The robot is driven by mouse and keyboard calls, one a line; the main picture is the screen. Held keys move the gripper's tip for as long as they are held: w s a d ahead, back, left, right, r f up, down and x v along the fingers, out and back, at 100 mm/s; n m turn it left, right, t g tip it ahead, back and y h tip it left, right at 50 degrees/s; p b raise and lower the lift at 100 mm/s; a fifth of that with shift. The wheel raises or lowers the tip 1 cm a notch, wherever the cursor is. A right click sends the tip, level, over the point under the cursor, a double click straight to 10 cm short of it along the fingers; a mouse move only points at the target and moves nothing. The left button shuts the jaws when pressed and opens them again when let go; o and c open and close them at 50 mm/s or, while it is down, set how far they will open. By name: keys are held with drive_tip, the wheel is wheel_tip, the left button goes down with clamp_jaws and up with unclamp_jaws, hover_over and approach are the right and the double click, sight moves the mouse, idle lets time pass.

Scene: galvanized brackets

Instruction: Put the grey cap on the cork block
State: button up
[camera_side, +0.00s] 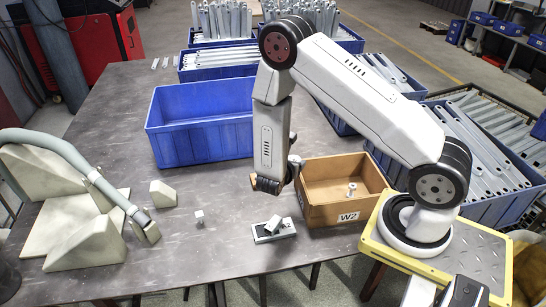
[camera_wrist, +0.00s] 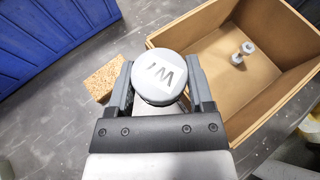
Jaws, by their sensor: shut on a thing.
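The grey cap (camera_wrist: 159,76) is round, with a dark "W" on its pale top. In the wrist view my gripper (camera_wrist: 160,88) is shut on it, one finger on each side. The cork block (camera_wrist: 104,78) is tan and speckled. It lies on the table just left of the gripper in that view, partly hidden by the left finger. The cap is apart from the block in the picture. In the side view my gripper (camera_side: 268,186) hangs above the table, left of the brown box; the cap cannot be made out there.
The open brown box (camera_side: 343,213), marked W2, holds a small metal part (camera_side: 351,189). An empty blue bin (camera_side: 200,157) stands behind to the left. A hose fixture (camera_side: 75,215) stands at left.

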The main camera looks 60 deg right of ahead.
drive_tip(key=shift+w, duration=0.1)
drive_tip(key=w+d+f, duration=0.1)
drive_tip(key=w+f, duration=0.1)
drive_tip(key=w, duration=0.2)
drive_tip(key=w+d+f, duration=0.2)
drive_tip(key=w+f, duration=0.1)
drive_tip(key=w+d+f, duration=0.1)
drive_tip(key=w+f, duration=0.2)
drive_tip(key=w, duration=0.1)
drive_tip(key=shift+w+d+f, duration=0.15)
drive_tip(key=shift+w, duration=0.15)
drive_tip(key=shift+w+d+f, duration=0.15)
drive_tip(key=shift+w+f, duration=0.4)
drive_tip(key=shift+f, duration=0.05)
drive_tip(key=shift+w+f, duration=0.15)
drive_tip(key=shift+f, duration=1.6)
drive_tip(key=shift+f, duration=0.1)
